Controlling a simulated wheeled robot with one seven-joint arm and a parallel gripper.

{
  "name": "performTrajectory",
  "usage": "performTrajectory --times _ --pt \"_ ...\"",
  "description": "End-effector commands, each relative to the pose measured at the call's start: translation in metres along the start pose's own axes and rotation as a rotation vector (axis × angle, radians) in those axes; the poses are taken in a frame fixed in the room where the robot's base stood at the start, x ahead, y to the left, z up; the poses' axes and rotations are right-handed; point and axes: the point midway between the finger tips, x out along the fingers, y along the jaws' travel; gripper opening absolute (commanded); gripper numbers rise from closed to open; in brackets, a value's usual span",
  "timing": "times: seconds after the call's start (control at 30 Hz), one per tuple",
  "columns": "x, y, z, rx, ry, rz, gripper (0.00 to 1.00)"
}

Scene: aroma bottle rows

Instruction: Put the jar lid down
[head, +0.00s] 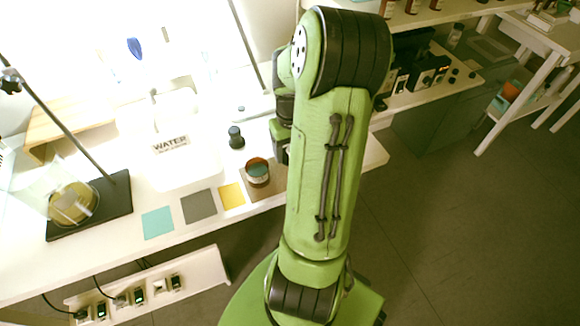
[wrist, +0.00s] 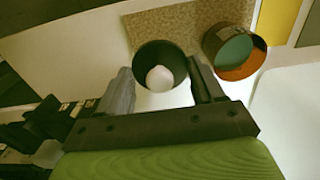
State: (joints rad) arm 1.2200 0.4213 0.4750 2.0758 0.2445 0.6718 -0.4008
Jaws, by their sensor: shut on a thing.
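My gripper (wrist: 163,82) has its two fingers on either side of a dark round lid (wrist: 146,53) in the wrist view. The lid shows as a dark ring with a pale rounded shape in its middle. The open jar (wrist: 237,54), with a copper-coloured rim and teal inside, is just right of the lid, apart from it. In the head view the jar (head: 258,173) stands on a brown mat (head: 278,183). My arm hides the fingers and held lid there. I cannot tell whether the lid touches the counter.
A small dark object (head: 236,137) stands behind the jar in the head view. Left are yellow (head: 231,196), grey and teal squares, a white basin marked WATER (head: 172,168), and a stand with a glass vessel. The counter's front edge is close to the jar.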

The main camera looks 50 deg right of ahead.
Motion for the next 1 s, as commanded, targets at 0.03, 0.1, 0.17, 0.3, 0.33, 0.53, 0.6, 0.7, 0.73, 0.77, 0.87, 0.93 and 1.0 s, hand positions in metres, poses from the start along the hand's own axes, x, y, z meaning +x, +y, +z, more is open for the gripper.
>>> performTrajectory --times 0.03,0.1,0.17,0.3,0.33,0.53,0.6,0.7,0.73,0.77,0.87,0.93,1.0 --pt "0.015 0.0 0.0 0.001 -0.002 -0.002 0.38" --pt "0.022 0.0 0.0 0.002 -0.002 -0.001 0.38" --pt "0.029 0.0 0.0 0.002 -0.001 0.0 0.38" --pt "0.055 0.0 0.0 0.002 -0.002 -0.002 0.38" --pt "0.059 0.0 0.0 0.003 -0.001 -0.001 0.38" --pt "0.058 0.0 -0.001 0.003 0.002 0.001 0.38" --pt "0.059 0.0 -0.001 0.003 0.001 0.001 0.38" --pt "0.061 0.0 -0.001 0.003 0.001 0.001 0.7" --pt "0.061 0.0 -0.001 0.003 0.001 0.001 0.75" --pt "0.061 0.0 0.0 0.003 0.001 0.001 0.79" --pt "0.06 0.0 0.0 0.003 0.001 0.001 0.93" --pt "0.06 0.0 0.0 0.003 0.001 0.001 0.93" --pt "0.06 0.0 0.0 0.003 0.001 0.001 0.93"
